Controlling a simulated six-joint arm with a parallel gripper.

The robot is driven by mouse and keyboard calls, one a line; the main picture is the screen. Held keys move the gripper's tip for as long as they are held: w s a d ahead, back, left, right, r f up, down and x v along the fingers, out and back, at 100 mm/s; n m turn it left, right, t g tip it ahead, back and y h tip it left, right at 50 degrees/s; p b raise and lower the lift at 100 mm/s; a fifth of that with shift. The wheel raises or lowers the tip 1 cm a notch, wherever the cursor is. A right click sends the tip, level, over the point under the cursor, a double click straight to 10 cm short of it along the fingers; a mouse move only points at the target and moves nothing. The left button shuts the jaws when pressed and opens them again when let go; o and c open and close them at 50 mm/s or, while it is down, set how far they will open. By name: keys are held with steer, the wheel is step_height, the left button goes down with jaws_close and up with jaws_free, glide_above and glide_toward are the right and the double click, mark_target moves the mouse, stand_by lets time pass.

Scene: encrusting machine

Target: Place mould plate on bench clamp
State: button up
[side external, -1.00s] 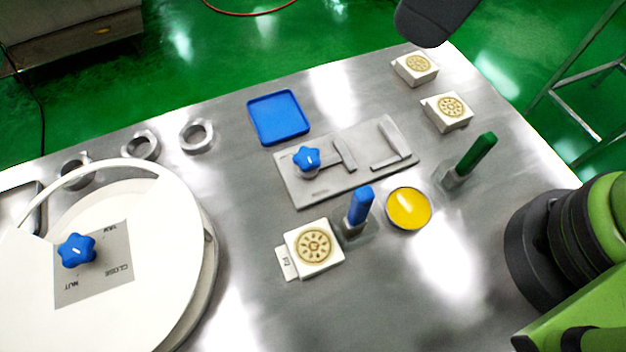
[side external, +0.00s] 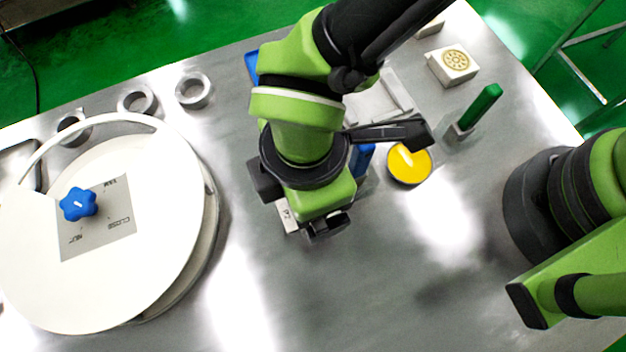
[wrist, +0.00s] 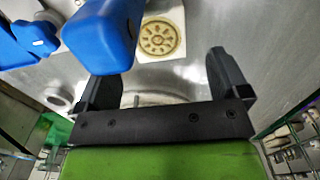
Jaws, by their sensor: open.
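The near mould plate is a white block with a round gold pattern; it shows in the wrist view (wrist: 160,38), ahead of and between my open fingers. In the side view my gripper (side external: 312,222) is low over it and hides most of it; a labelled white tab (side external: 287,217) shows at its left. My gripper is empty in the wrist view (wrist: 165,88). The bench clamp (side external: 385,102) is a grey plate with raised bars behind my arm; its blue star knob is hidden in the side view. Another mould plate (side external: 453,65) sits at the back right.
A blue-handled tool (wrist: 100,38) stands close beside my fingers. A yellow dish (side external: 409,163) and a green-handled tool (side external: 479,108) stand to the right. A large white round machine (side external: 110,240) fills the left. The front middle of the bench is clear.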

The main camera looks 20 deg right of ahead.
step_height(320, 180, down, 5)
steer(key=shift+r, duration=0.1)
steer(key=c, duration=1.1)
steer(key=shift+w+r, duration=0.1)
steer(key=shift+r, duration=0.05)
step_height(320, 180, up, 18)
steer(key=w+d+m, duration=0.8)
steer(key=w+d, duration=0.3)
steer(key=d, duration=0.3)
steer(key=d+m, duration=0.3)
steer(key=d, duration=0.3)
steer(key=d+m, duration=0.3)
steer(key=d, duration=0.3)
steer(key=d+m, duration=0.4)
steer(key=d, duration=0.2)
steer(key=shift+w+d+f, duration=0.15)
steer(key=shift+w+f, duration=0.1)
steer(key=shift+w, duration=0.1)
